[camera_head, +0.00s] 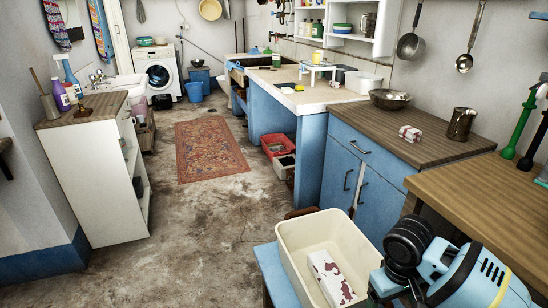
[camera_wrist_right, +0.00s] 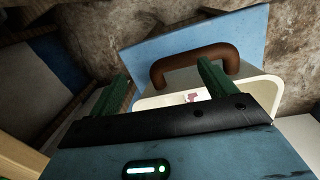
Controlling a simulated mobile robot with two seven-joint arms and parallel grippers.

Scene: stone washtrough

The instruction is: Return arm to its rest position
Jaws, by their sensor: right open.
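My right arm (camera_head: 465,275), blue and black, comes in at the bottom right of the head view, beside the cream tub (camera_head: 290,245). Its fingers are not clear there. In the right wrist view my right gripper (camera_wrist_right: 163,75) has its two green fingers spread apart, with nothing held between them. The tub (camera_wrist_right: 262,92) shows beyond the fingers, with a brown handle (camera_wrist_right: 195,58) at its rim. A white block with dark red patches (camera_head: 330,278) lies in the tub; a small part of it shows in the wrist view (camera_wrist_right: 191,97). My left gripper is not in view.
The tub stands on a blue surface (camera_head: 274,272). A similar patched block (camera_head: 410,133), a metal jug (camera_head: 461,124) and a metal bowl (camera_head: 390,99) stand on the wooden counter (camera_head: 375,130). A wooden table (camera_head: 490,205) is at right. The floor at left centre is open.

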